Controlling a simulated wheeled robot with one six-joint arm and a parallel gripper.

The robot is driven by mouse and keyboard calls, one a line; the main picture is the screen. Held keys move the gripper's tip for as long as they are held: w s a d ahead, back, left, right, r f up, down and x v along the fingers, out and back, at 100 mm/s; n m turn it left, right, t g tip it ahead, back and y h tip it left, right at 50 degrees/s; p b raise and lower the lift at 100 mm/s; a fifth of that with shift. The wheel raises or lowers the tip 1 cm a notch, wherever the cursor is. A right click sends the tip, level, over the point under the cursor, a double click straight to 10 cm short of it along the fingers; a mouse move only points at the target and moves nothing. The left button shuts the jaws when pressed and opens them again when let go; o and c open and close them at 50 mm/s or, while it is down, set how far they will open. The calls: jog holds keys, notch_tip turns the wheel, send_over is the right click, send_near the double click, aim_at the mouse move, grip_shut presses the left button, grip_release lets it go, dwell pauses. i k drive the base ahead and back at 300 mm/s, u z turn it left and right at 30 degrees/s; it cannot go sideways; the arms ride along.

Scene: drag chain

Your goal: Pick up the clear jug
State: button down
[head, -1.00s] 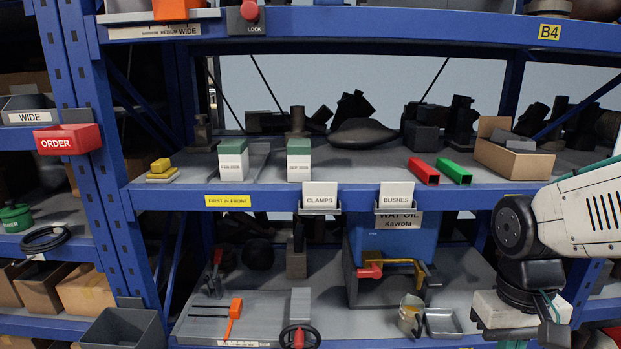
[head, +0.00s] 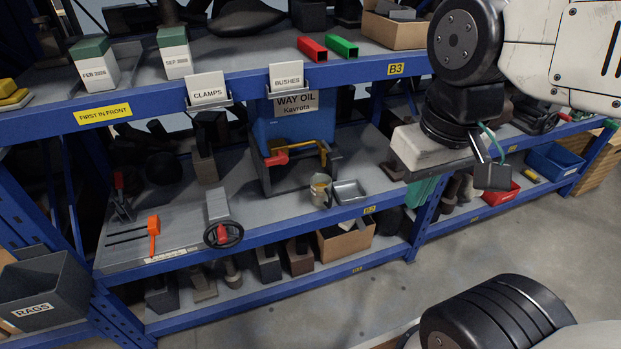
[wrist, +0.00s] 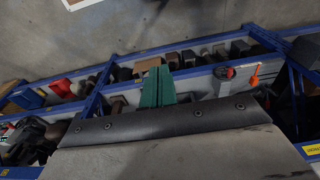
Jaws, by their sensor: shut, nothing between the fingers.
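The clear jug (head: 320,190) is small, with a yellowish tint. It stands upright near the front edge of the middle shelf (head: 270,215), just left of a shallow metal tray (head: 349,191). My gripper (head: 421,192) is to the right of the jug, apart from it, with its green fingers partly hidden under my wrist. In the wrist view the green fingers (wrist: 157,88) are together and hold nothing. I cannot make out the jug in the wrist view.
The blue way oil container (head: 293,125) stands behind the jug, with a red tap and dark stand. A black handwheel (head: 223,235) and an orange tool (head: 153,233) lie to the left. The upper shelf overhangs. The floor (head: 330,310) in front is clear.

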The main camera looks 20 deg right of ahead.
aim_at(321, 184)
jog(key=u, duration=1.5)
jog(key=i, duration=0.7)
jog(key=z, duration=1.55)
